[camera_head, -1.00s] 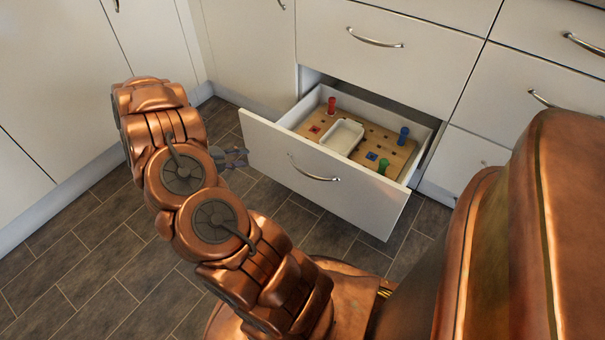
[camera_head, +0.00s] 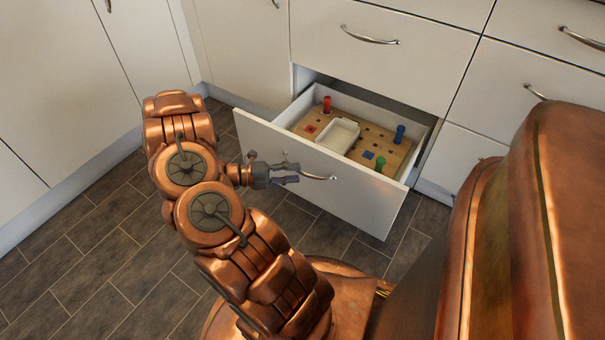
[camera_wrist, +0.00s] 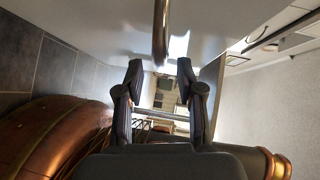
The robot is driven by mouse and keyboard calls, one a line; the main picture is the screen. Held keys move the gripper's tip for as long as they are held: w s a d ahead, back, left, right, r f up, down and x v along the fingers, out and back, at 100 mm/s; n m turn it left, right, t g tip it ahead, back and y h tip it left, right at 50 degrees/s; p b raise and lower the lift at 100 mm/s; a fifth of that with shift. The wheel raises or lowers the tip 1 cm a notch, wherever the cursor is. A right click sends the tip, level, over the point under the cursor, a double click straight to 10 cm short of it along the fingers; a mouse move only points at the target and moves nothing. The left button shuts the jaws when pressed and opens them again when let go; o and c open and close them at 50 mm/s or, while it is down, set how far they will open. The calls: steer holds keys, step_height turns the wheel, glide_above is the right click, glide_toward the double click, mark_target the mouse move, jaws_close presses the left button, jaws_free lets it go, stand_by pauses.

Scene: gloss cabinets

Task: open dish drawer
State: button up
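The dish drawer (camera_head: 265,135) is pulled out from the lower cabinet, with its white front panel standing clear of the cabinet face. Its curved metal handle (camera_head: 318,177) is on the front. My gripper (camera_head: 292,174) is in front of the panel, at the left end of the handle. In the wrist view my gripper (camera_wrist: 160,68) is open, with a gap between its fingertips. The handle (camera_wrist: 160,35) shows there just beyond the fingertips, in line with the gap. Nothing is held.
Inside the drawer are a pegged board (camera_head: 367,140), a white dish (camera_head: 340,136), a red peg (camera_head: 327,104), a blue peg (camera_head: 400,133) and a green peg (camera_head: 379,164). Closed cabinets surround it. Tiled floor (camera_head: 100,260) is free at left.

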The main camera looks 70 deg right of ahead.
mark_target(303, 173)
steer(key=shift+b+x, duration=0.4)
steer(key=shift+x, duration=1.35)
steer(key=shift+c, duration=0.4)
jaws_close()
